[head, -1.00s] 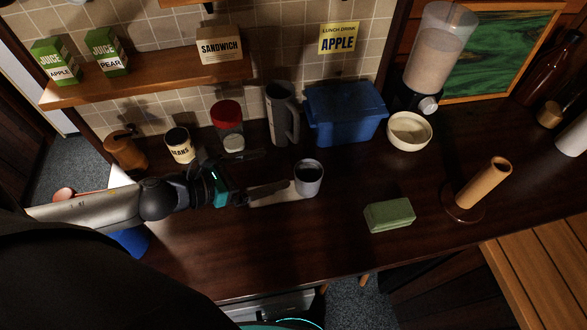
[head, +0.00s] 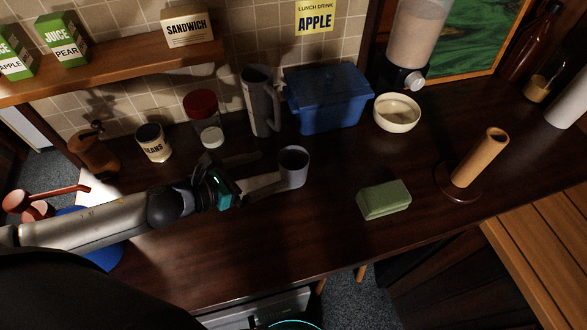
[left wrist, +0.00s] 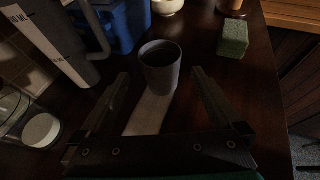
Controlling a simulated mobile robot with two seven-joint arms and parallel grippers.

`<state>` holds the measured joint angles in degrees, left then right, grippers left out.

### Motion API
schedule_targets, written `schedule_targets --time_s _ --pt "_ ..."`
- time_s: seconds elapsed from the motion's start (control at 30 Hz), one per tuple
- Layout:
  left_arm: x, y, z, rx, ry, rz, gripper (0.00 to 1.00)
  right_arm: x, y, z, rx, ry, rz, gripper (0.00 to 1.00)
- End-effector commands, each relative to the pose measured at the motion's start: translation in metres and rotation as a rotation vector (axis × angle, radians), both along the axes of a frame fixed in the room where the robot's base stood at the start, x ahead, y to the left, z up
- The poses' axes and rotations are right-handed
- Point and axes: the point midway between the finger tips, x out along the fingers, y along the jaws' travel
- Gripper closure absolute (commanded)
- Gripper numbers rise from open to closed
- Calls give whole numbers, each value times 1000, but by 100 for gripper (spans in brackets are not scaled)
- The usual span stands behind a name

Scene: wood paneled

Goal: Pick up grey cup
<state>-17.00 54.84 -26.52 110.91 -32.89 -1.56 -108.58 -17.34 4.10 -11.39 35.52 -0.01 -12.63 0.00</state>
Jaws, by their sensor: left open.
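The grey cup (head: 294,168) stands upright on the dark wooden counter (head: 330,235). My left gripper (head: 270,168) is open, low over the counter, with its fingers pointing right at the cup. In the left wrist view the cup (left wrist: 160,72) is straight ahead, between the ends of the two fingers (left wrist: 160,78) or just beyond them; I cannot tell if either touches it. The cup's rim and dark inside are visible, and nothing is held. My right gripper is not in view.
Behind the cup stand a tall grey mug (head: 262,103), a red-lidded jar (head: 204,120) and a blue bin (head: 326,100). A cream bowl (head: 397,112) is behind right. The counter in front is clear.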

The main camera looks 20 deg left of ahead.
Motion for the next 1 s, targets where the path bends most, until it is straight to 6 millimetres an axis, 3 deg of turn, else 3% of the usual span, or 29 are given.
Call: schedule_targets --time_s 0.5,0.83,1.0 --pt "42 -27 -19 -1 -1 0 0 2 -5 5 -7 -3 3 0" --pt "55 -36 -26 1 -1 0 0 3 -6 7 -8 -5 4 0" --pt "71 -47 -31 -1 -2 0 0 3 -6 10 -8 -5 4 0"
